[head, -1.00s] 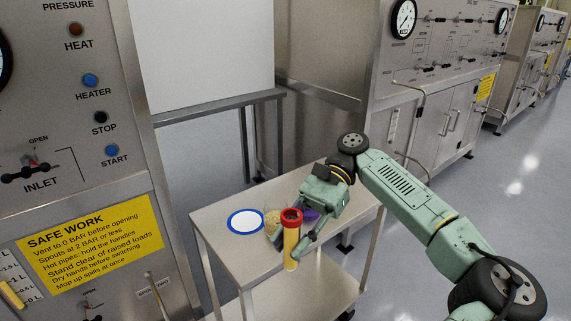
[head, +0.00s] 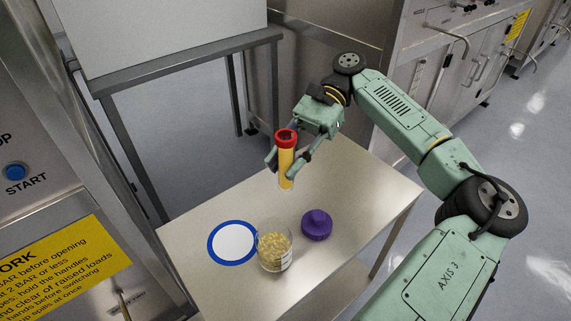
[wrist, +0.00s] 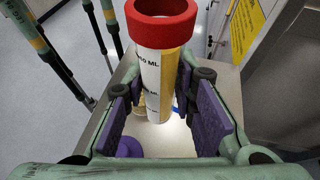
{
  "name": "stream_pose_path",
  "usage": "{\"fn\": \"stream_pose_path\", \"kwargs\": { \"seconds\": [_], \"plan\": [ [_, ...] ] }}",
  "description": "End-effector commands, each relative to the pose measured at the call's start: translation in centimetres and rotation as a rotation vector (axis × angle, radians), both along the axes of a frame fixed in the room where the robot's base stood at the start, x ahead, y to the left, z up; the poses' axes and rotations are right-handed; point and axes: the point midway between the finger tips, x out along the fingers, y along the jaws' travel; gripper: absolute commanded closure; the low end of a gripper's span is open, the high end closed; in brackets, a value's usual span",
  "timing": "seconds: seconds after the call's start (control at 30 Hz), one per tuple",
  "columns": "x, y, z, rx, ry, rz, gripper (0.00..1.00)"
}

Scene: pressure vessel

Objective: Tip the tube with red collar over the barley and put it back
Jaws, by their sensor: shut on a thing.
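My gripper (head: 286,166) is shut on the tube with red collar (head: 287,172), with one finger on each side of it. The tube is yellow, roughly upright, and appears held above the table. In the wrist view the tube (wrist: 152,65) shows its red collar at the top and a white face with ML marks, between the purple finger pads (wrist: 160,100). The barley (head: 274,246) is in a clear round glass container on the table, below the tube in the head view and apart from it.
The steel table (head: 355,190) also carries a white disc with a blue rim (head: 233,242), left of the barley, and a purple lid-like piece (head: 317,226) to its right. A steel control panel (head: 40,200) stands at the left. The table's right part is clear.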

Motion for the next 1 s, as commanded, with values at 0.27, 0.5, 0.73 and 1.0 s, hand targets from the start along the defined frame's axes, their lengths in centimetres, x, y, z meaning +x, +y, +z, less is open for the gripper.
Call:
{"fn": "stream_pose_path", "kwargs": {
  "seconds": [0.27, 0.5, 0.73, 1.0],
  "plan": [
    [-0.1, 0.0, -5.9, 0.003, 0.007, -0.001, 0.99],
    [0.0, 0.0, -6.8, 0.001, 0.003, 0.001, 0.99],
    [0.0, 0.0, -6.8, -0.001, 0.003, -0.001, 0.99],
    [-1.0, 0.2, -6.0, -0.08, -0.24, 0.0, 0.99]
  ]
}}
